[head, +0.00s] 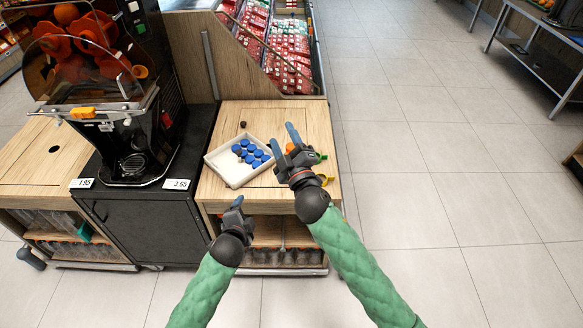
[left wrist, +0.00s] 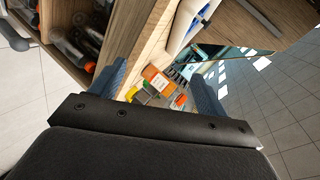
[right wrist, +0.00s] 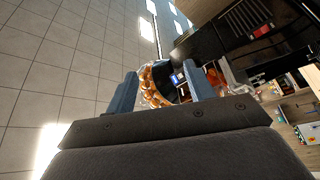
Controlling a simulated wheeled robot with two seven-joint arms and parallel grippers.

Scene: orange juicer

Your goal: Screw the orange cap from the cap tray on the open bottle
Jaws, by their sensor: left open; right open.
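A white cap tray (head: 233,181) lies on the wooden counter and holds several blue caps (head: 250,150). An orange piece (head: 290,147) shows partly behind my right gripper; I cannot tell whether it is the orange cap. I cannot make out the open bottle on the counter. My left gripper (head: 238,210) is open and empty at the counter's front edge, below the tray. My right gripper (head: 284,142) is open and empty above the counter, right of the tray. In the left wrist view, an orange-labelled item (left wrist: 157,78) shows between the open fingers.
A small dark item (head: 243,124) stands behind the tray. Green (head: 322,157) and yellow (head: 326,180) pieces show at the counter's right edge. The juicer (head: 130,130) stands left. Bottles fill the shelf below (head: 285,257). Open floor (head: 430,200) lies to the right.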

